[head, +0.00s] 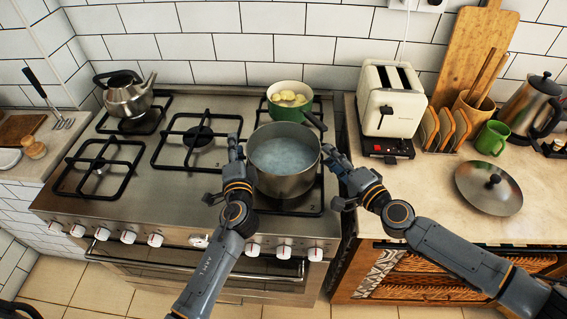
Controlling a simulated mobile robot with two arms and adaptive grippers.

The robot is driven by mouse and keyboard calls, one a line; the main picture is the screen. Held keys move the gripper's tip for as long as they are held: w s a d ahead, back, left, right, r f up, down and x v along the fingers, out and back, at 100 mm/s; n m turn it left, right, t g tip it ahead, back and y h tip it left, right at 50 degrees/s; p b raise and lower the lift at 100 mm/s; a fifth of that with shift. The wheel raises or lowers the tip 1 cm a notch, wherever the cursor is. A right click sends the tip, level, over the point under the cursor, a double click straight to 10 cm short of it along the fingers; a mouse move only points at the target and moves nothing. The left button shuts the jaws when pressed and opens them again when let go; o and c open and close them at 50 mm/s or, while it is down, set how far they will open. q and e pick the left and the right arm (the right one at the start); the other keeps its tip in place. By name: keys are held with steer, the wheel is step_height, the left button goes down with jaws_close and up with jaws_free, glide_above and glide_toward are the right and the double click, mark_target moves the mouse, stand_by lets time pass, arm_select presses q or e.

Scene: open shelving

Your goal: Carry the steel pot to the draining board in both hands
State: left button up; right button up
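The steel pot (265,172) stands upright on the front right burner of the stove, uncovered and holding cloudy liquid. My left gripper (222,170) is at the pot's left side with its fingers spread apart. My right gripper (335,180) is at the right side, its fingers also spread, one close to the rim. The pot's handles are hard to make out, and I cannot tell whether either gripper touches the pot. I cannot make out a draining board in this view.
A green pot (286,113) with pale food sits right behind, its handle near the steel pot. A kettle (127,98) stands back left. Right counter: toaster (389,100), green mug (492,138), steel lid (489,190). Left counter: wooden board (20,128). The left front burners (100,168) are clear.

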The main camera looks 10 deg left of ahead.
arm_select(q)
jaws_close()
arm_select(e)
jaws_close()
